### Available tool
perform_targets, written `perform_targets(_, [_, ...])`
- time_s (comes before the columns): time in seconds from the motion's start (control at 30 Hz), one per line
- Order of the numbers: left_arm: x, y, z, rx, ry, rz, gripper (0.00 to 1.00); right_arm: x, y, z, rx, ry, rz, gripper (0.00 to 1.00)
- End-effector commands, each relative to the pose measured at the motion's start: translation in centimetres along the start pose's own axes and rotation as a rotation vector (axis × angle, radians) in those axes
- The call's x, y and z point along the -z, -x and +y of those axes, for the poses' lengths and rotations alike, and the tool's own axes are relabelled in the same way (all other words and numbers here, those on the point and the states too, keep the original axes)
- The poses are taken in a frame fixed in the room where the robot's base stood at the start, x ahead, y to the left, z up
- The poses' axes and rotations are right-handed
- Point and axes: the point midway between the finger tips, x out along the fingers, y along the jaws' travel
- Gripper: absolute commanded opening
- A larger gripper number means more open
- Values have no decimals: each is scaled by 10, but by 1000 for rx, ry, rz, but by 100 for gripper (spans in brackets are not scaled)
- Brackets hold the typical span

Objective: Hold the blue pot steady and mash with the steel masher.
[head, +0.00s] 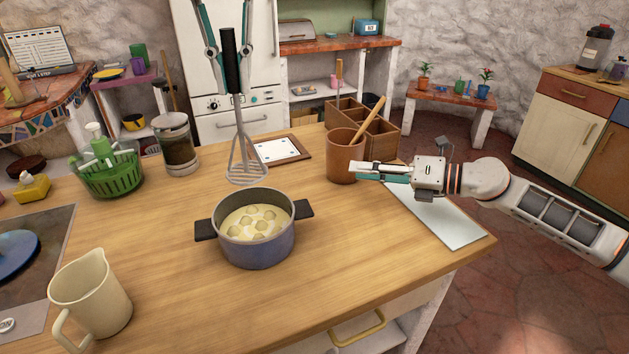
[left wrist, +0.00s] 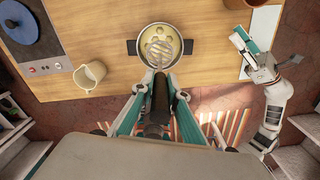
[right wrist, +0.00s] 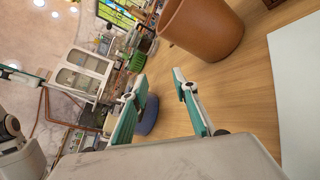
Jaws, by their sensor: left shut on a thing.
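The blue pot (head: 258,248) stands upright on the wooden counter with pale chunks in liquid inside and dark side handles. It also shows in the left wrist view (left wrist: 136,47) and partly between the fingers in the right wrist view (right wrist: 148,118). My left gripper (head: 229,55) is shut on the black handle of the steel masher (head: 244,150). The masher hangs upright, its head above the counter; from the left wrist it overlaps the pot's opening. My right gripper (head: 358,171) is open and empty, right of the pot and apart from it, beside the brown crock.
The brown crock (head: 340,165) with a wooden spoon and a wooden organiser (head: 378,135) stand close to my right gripper. A cream jug (head: 92,295) and hob (head: 40,230) are at left. A white board (head: 455,225) lies right. Counter around the pot is clear.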

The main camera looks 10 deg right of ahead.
Motion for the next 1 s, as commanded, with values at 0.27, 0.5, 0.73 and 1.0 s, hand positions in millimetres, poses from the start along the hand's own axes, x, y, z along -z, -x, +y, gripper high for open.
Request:
perform_targets(0.27, [0,1,0,0,0,-1,0,43,-41,74,-38,488,169,29])
perform_targets(0.5, [0,1,0,0,0,-1,0,59,-58,107,-31,798,232,29])
perform_targets(0.73, [0,0,0,0,0,-1,0,63,-65,115,-22,900,246,29])
perform_targets(1.0, [0,0,0,0,0,-1,0,71,-98,113,-24,903,244,29])
